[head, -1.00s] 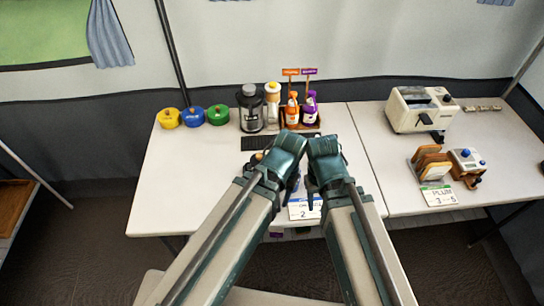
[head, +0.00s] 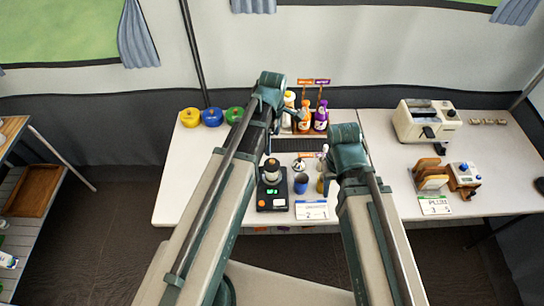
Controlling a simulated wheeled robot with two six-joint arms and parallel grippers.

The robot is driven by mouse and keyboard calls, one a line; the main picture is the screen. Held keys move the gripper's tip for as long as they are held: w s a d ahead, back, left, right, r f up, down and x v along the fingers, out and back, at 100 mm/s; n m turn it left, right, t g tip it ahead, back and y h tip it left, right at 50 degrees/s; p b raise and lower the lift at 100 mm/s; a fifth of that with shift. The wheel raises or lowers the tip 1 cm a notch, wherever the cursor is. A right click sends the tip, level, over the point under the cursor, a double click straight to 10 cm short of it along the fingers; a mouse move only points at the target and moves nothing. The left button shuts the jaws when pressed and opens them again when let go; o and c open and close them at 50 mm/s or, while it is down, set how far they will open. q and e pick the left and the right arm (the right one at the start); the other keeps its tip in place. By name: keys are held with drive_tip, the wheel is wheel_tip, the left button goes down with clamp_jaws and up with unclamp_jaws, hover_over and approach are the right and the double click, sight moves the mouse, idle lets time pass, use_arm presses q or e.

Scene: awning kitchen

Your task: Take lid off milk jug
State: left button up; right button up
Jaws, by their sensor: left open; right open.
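No vessel is clearly marked as the milk jug. A small pale container with a dark top (head: 271,170) stands on a black scale (head: 273,202) near the front of the table. A white bottle-like vessel (head: 289,99) at the back is partly covered by my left gripper. My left gripper (head: 290,115) is open, over the back of the table in front of this vessel. My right gripper (head: 323,163) is open, over the table right of the scale, near a small silvery vessel (head: 299,165).
A blue cup (head: 301,184) and a number card (head: 312,210) stand right of the scale. Orange (head: 304,120) and purple (head: 321,116) bottles stand at the back. Yellow, blue and green pots (head: 211,117) are back left. A toaster (head: 425,121) is on the right table.

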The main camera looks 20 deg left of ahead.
use_arm(q)
drive_tip(key=a+n, duration=0.1)
drive_tip(key=n, duration=0.1)
drive_tip(key=b, duration=0.9)
hover_over(271, 161)
drive_tip(key=f, duration=0.8)
drive_tip(key=shift+w+a, duration=0.15)
drive_tip(key=shift+a, duration=0.05)
drive_tip(key=f+b, duration=0.4)
drive_tip(key=f, duration=0.1)
drive_tip(key=shift+d+f+b, duration=0.15)
drive_tip(key=shift+d+b, duration=0.05)
drive_tip(key=shift+b, duration=0.2)
drive_tip(key=c, duration=1.2)
drive_tip(key=shift+c, duration=0.2)
drive_tip(key=shift+r, duration=0.2)
